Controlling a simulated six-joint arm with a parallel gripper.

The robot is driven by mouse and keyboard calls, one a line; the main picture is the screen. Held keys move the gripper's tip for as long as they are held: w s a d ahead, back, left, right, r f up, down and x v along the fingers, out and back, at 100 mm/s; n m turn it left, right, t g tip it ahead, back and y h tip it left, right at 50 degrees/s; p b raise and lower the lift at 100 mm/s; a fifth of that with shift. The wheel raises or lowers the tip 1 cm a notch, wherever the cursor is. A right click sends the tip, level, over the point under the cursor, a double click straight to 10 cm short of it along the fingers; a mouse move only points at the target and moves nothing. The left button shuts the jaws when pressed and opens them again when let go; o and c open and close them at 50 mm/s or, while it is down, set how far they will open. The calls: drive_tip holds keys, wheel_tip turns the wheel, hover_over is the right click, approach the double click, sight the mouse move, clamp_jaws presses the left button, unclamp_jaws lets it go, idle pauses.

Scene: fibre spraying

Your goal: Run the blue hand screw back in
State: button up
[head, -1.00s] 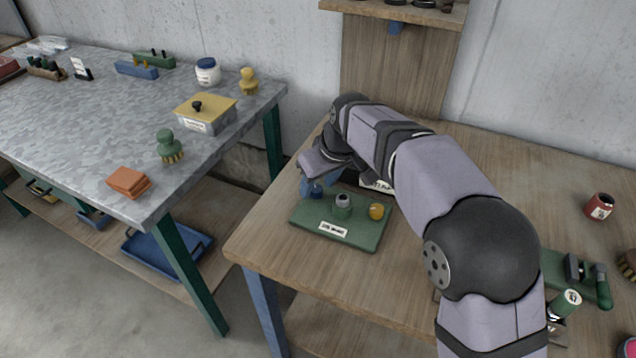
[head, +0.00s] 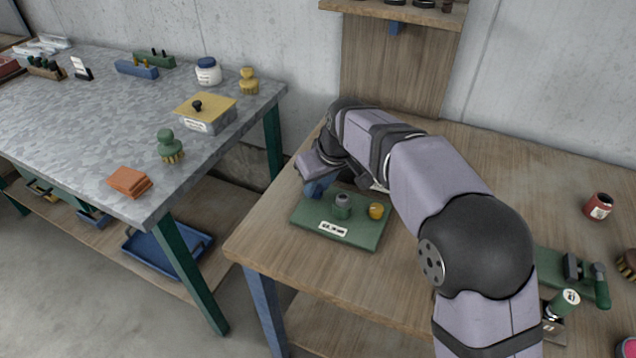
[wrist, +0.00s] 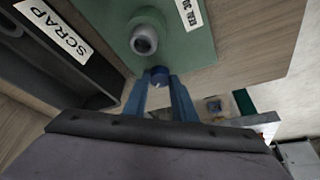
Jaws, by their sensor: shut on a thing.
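The blue hand screw (wrist: 159,74) shows in the wrist view at the edge of the green plate (wrist: 203,45), between the tips of my gripper (wrist: 159,88). My gripper's two blue fingers are shut on it. Next to it on the plate stands a green post with a grey, hollow-looking top (wrist: 144,40). In the head view the green plate (head: 365,238) lies on the wooden bench, and my gripper (head: 315,190) is at its far left corner. The screw cannot be told apart from the fingers there. How far in the screw sits cannot be told.
A dark box labelled SCRAP (wrist: 78,55) lies close by in the wrist view. The bench (head: 300,255) is clear in front of the plate. A grey metal table (head: 90,130) stands to the left.

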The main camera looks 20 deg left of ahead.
sight(313, 207)
drive_tip(key=m+h+p, duration=0.1)
drive_tip(key=m+p, duration=0.1)
drive_tip(key=m, duration=0.1)
drive_tip(key=shift+s+a+r+t, duration=0.1)
drive_tip(key=shift+t, duration=0.3)
drive_tip(key=shift+a+m+t+h+p, duration=0.1)
drive_tip(key=shift+m+t+h+p, duration=0.25)
drive_tip(key=shift+m, duration=0.95)
drive_tip(key=shift+a+m+t+h+p, duration=0.15)
drive_tip(key=shift+m+h, duration=0.4)
drive_tip(key=shift+m, duration=0.75)
drive_tip(key=shift+d, duration=0.1)
drive_tip(key=o, duration=1)
drive_tip(key=shift+o, duration=0.2)
drive_tip(key=b+v, duration=0.1)
drive_tip(key=v, duration=0.6)
drive_tip(key=shift+s, duration=0.1)
